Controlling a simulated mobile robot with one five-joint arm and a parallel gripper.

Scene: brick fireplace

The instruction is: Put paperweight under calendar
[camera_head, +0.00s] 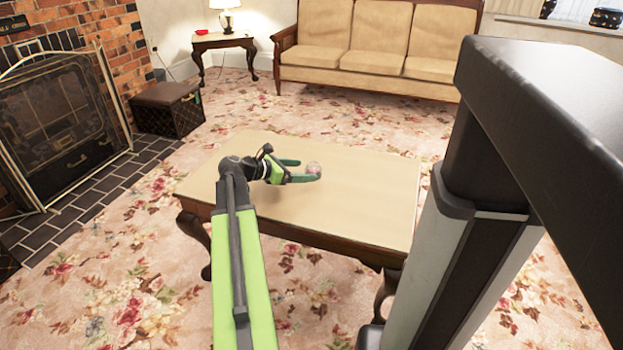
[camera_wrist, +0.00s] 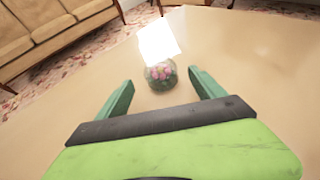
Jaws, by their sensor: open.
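The paperweight (camera_head: 314,167) is a small clear glass ball with pink flowers inside. It rests on the coffee table (camera_head: 370,205). In the wrist view the paperweight (camera_wrist: 160,75) is centred between the tips of my green fingers. My gripper (camera_head: 302,170) is open and low over the table, with a gap on each side of the ball in the wrist view (camera_wrist: 161,79). I cannot make out whether the fingers touch it. No calendar can be made out in either view.
A bright white patch (camera_wrist: 158,40) lies beyond the ball; I cannot tell whether it is glare or paper. The tabletop around is clear. A sofa (camera_head: 375,45), a side table with a lamp (camera_head: 225,15), a dark chest (camera_head: 167,108) and a fireplace screen (camera_head: 62,125) stand around.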

